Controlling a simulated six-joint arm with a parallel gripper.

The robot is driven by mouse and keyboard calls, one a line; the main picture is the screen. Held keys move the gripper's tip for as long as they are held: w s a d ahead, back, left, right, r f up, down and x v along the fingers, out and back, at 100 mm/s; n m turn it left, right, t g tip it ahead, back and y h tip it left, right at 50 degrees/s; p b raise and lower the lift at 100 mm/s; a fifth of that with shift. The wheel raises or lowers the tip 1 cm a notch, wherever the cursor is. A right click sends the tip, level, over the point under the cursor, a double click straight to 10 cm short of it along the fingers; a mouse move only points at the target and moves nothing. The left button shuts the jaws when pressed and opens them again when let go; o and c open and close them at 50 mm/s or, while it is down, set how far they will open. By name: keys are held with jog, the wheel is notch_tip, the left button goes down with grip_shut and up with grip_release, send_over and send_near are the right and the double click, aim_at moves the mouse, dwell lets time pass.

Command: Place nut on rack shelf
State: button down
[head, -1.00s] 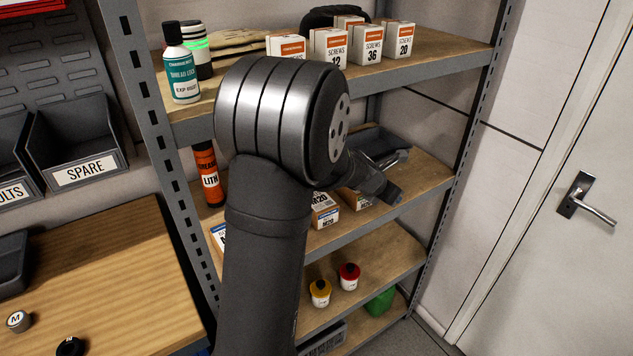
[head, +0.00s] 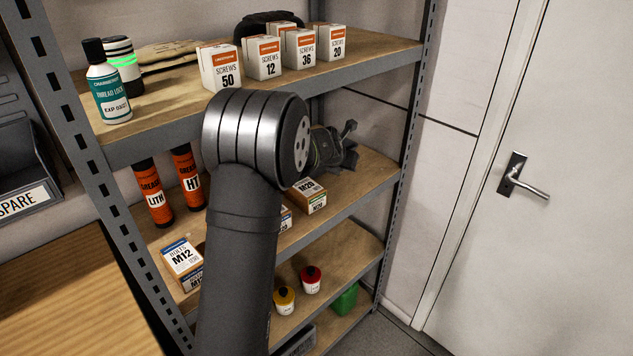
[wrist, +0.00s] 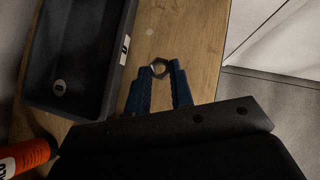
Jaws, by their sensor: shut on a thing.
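A dark metal hex nut (wrist: 153,67) sits between the two blue fingertips of my gripper (wrist: 159,72) in the wrist view. My gripper is shut on it. The nut is over the wooden shelf board (wrist: 195,40); whether it touches the board cannot be told. In the head view my gripper (head: 345,148) is over the right part of the rack's middle shelf (head: 372,178), partly behind my own wrist, and the nut cannot be made out there.
A dark open bin (wrist: 118,85) with a small ring-like thing inside stands left of the nut. An orange grease tube (wrist: 28,158) is at lower left. M20 boxes (head: 311,195) stand near the shelf's front. Screw boxes (head: 265,58) stand on the shelf above.

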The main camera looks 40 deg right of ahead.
jog(key=shift+f, duration=2.6)
jog(key=shift+f, duration=0.2)
jog(key=c, duration=1.3)
grip_release()
jog(key=shift+o, duration=0.2)
jog(key=shift+r, duration=0.1)
jog(key=shift+r, duration=0.2)
jog(key=v, duration=1.2)
